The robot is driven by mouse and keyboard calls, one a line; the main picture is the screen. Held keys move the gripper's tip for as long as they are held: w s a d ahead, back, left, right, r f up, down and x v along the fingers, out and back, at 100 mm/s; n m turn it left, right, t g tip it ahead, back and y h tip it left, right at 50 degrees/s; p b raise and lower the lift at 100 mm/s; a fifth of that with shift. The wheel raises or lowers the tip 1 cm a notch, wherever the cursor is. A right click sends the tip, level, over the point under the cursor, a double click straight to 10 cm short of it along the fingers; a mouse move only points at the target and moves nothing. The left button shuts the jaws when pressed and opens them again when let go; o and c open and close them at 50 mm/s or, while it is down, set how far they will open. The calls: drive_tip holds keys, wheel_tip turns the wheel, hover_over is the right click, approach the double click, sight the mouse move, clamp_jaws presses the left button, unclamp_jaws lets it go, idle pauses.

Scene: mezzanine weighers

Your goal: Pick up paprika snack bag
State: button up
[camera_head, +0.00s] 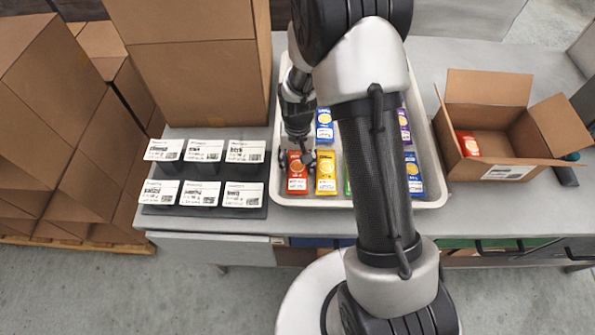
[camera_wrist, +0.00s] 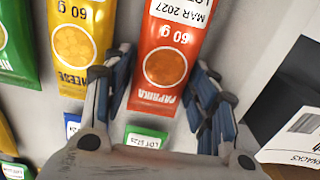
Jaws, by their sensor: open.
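The paprika snack bag (camera_wrist: 170,58) is orange-red with a round chip picture and reads PAPRIKA in the wrist view. In the head view the orange-red bag (camera_head: 297,173) lies at the near left of the white tray (camera_head: 436,150). My gripper (camera_wrist: 160,88) is open, with one finger on each side of the paprika bag's end. I cannot tell whether the fingers touch it. In the head view my gripper (camera_head: 297,158) is over the bag. A yellow cheese bag (camera_wrist: 76,45) lies just left of it in the wrist view.
Blue bags (camera_head: 325,125), a purple bag (camera_head: 404,124) and partly hidden green ones share the tray. An open cardboard box (camera_head: 487,85) holding a red bag (camera_head: 468,143) stands right. Label cards (camera_head: 203,151) stand left. Large cartons (camera_head: 190,75) rise behind them.

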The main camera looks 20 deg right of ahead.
drive_tip(key=shift+c, duration=0.4)
drive_tip(key=c, duration=0.6)
drive_tip(key=shift+r, duration=0.15)
